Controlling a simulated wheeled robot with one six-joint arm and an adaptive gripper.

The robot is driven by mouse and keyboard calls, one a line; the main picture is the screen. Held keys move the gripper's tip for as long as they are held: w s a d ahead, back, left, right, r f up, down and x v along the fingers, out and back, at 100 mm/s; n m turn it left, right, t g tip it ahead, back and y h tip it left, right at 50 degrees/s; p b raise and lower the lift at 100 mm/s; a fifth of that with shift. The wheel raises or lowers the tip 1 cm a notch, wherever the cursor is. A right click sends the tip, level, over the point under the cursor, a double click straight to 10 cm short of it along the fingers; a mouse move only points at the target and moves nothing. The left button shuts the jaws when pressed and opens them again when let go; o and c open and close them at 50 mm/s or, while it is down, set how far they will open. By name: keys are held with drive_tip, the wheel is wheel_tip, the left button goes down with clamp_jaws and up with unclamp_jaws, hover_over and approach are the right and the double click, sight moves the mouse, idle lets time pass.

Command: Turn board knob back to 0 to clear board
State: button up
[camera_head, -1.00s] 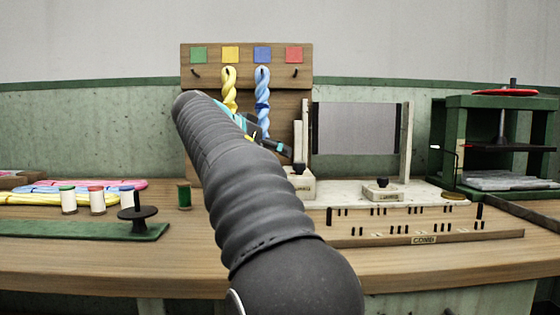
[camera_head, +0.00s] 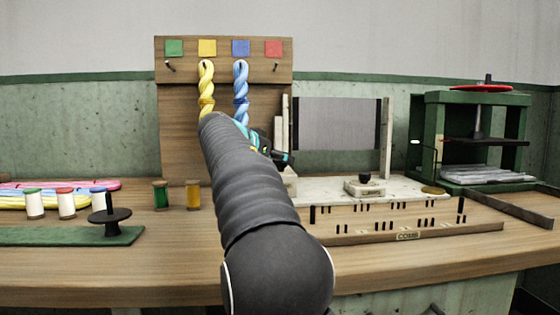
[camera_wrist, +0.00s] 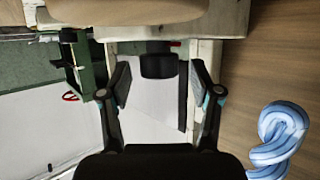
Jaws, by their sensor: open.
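My gripper (camera_wrist: 160,88) is open and shows in the wrist view with its two fingers apart. A black knob (camera_wrist: 158,62) appears between the fingertips there, on a pale block; I cannot tell its depth or whether the fingers touch it. In the head view my gripper (camera_head: 284,158) is largely behind my arm, near the left pale block (camera_head: 289,180), whose knob is hidden. A second black knob (camera_head: 365,176) stands on a small labelled block to the right. The grey board (camera_head: 337,123) stands upright behind them. Any knob marks are unreadable.
A yellow skein (camera_head: 206,85) and a blue skein (camera_head: 241,90) hang on the wooden rack close to my arm. The wooden comb strip (camera_head: 400,218) lies in front. Spools (camera_head: 161,195) stand left, and a green press (camera_head: 432,140) stands right.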

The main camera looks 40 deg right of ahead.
drive_tip(key=shift+w+d+f, duration=0.1)
drive_tip(key=shift+d+f, duration=0.15)
drive_tip(key=shift+d, duration=0.4)
drive_tip(key=c, duration=1.2)
drive_tip(key=shift+o, duration=0.2)
drive_tip(key=shift+t, duration=0.3)
